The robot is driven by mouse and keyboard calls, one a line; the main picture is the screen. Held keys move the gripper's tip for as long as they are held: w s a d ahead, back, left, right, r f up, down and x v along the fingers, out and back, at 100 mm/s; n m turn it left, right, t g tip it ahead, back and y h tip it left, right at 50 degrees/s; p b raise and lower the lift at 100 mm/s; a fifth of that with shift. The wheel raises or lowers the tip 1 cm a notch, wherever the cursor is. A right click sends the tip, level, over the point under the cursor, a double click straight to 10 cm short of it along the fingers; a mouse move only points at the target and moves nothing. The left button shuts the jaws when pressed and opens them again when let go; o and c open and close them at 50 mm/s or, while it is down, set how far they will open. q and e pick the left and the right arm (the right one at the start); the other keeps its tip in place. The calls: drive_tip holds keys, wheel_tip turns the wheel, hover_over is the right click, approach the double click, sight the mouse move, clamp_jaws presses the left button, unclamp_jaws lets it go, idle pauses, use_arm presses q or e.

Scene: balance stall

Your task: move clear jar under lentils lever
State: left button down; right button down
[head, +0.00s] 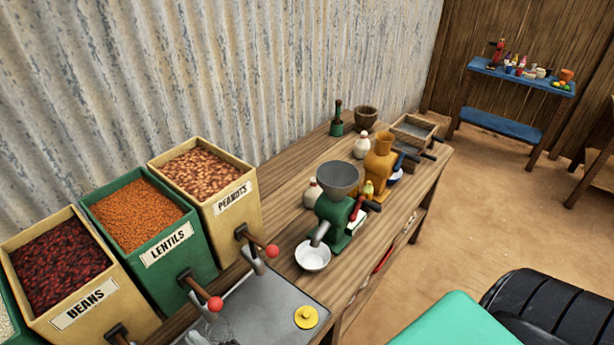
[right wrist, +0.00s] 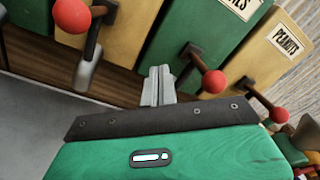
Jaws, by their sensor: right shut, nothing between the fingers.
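The lentils bin (head: 170,262) is the green one, between the beans bin (head: 105,310) and the peanuts bin (head: 232,222). Its lentils lever ends in a red ball (head: 215,303), which also shows in the right wrist view (right wrist: 214,82). I cannot make out the jar in the right wrist view. My left gripper does not show.
A grey metal plate (head: 270,312) on the counter holds a yellow disc (head: 306,316). A green grinder (head: 340,220) with a white bowl (head: 312,256) stands to the right of the bins. The peanuts lever ball (head: 272,251) sticks out over the plate.

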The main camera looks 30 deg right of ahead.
drive_tip(key=s+d+f+n+g+h+b, duration=0.1)
drive_tip(key=s+d+f+n+g, duration=0.45)
drive_tip(key=d+f+n, duration=0.55)
drive_tip(key=s+d+f+n+g+h+b, duration=0.1)
drive_tip(key=s+d+f+n+g, duration=0.5)
drive_tip(key=n, duration=0.9)
drive_tip(key=s+d+f+g+h+b, duration=0.1)
drive_tip(key=d+f, duration=0.2)
drive_tip(key=f, duration=0.7)
drive_tip(key=s+d+f+n+g+h+b, duration=0.1)
drive_tip(key=s+d+f+g+b, duration=0.1)
drive_tip(key=f, duration=0.8)
drive_tip(key=shift+s+d+f, duration=0.25)
drive_tip(key=shift+d+f, duration=0.05)
drive_tip(key=shift+d, duration=0.6)
